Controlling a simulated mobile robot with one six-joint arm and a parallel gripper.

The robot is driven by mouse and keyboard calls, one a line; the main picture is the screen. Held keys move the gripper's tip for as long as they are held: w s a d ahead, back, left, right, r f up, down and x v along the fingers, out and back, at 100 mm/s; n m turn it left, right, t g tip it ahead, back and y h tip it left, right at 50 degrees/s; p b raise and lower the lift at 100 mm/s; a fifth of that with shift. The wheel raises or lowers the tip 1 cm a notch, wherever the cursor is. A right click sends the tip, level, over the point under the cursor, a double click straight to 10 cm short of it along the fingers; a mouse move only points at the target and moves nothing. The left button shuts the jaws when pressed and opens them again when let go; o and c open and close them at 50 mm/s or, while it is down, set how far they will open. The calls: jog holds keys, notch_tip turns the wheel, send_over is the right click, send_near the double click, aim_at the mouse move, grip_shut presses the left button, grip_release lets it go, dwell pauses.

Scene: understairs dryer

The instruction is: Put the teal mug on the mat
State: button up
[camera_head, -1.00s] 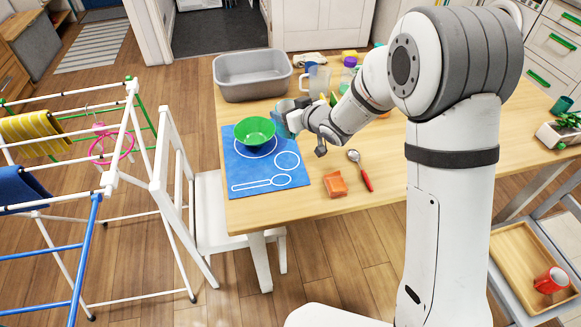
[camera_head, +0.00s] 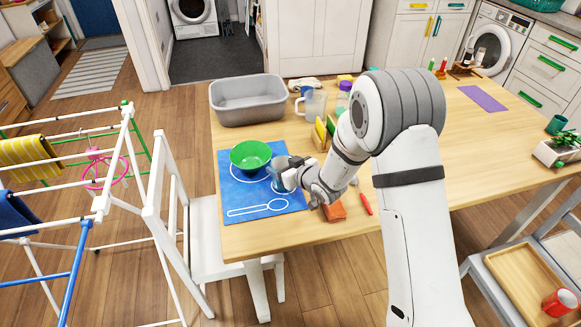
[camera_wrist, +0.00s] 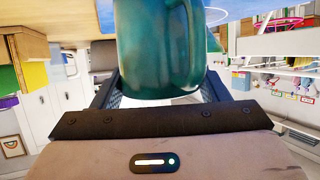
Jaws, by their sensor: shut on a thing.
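The teal mug (camera_wrist: 160,45) fills the upper middle of the wrist view, between the two fingers of my gripper (camera_wrist: 158,88). In the head view, my gripper (camera_head: 290,176) is shut on the mug (camera_head: 281,183) at the right part of the blue mat (camera_head: 236,190). I cannot tell whether the mug touches the mat or is just above it. A green bowl (camera_head: 250,155) sits on the mat's large outlined circle, left of the mug. The mat's white spoon outline (camera_head: 256,209) is bare. The small circle outline is hidden by the mug and gripper.
A grey basin (camera_head: 246,100) stands behind the mat, with a clear jug (camera_head: 313,103) to its right. An orange cloth (camera_head: 334,211) and a red-handled spoon (camera_head: 363,203) lie right of the mat. Another teal cup (camera_head: 557,124) stands at the far right.

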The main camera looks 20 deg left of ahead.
jog(key=shift+r, duration=0.15)
jog(key=shift+f, duration=0.2)
jog(key=o, duration=1.2)
jog(key=shift+c, duration=0.2)
jog(key=shift+r, duration=0.15)
